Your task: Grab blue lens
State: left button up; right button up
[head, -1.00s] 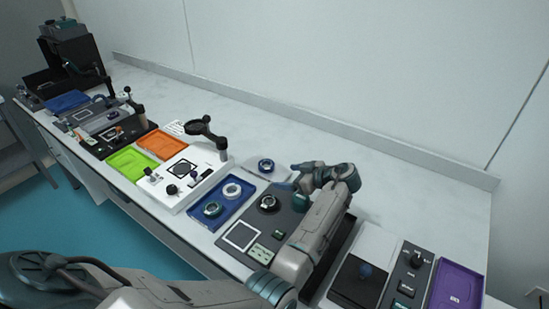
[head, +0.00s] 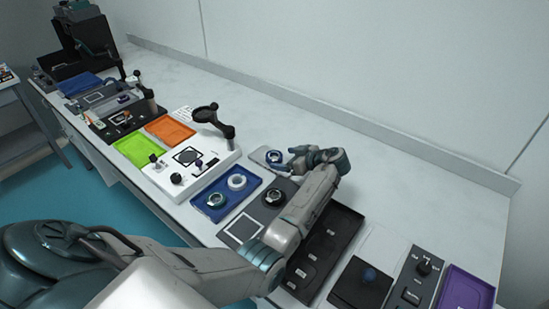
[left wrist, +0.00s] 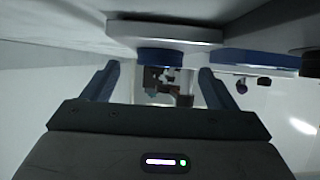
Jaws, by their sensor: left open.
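The blue lens (head: 273,156) is a small blue ring on a pale flat holder (head: 259,155) at the back of the table. My left gripper (head: 288,159) is just right of it in the head view, low over the table. In the left wrist view, the lens shows as a blue band (left wrist: 165,57) ahead, in the gap between the two blue fingers of my left gripper (left wrist: 160,75). The fingers stand apart on either side, and no grip on the lens shows. My right gripper is not in view.
A blue tray (head: 227,205) with a green-rimmed ring (head: 216,200) and a white ring (head: 237,182) lies to the left. A white station with a dark stand (head: 226,131) is farther left. A black tray (head: 345,228) lies right of my arm. The table behind is clear.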

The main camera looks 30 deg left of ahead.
aim_at(278, 157)
pick_arm(q)
jog(key=x, duration=0.3)
jog(key=shift+r, duration=0.1)
jog(key=c, duration=1.2)
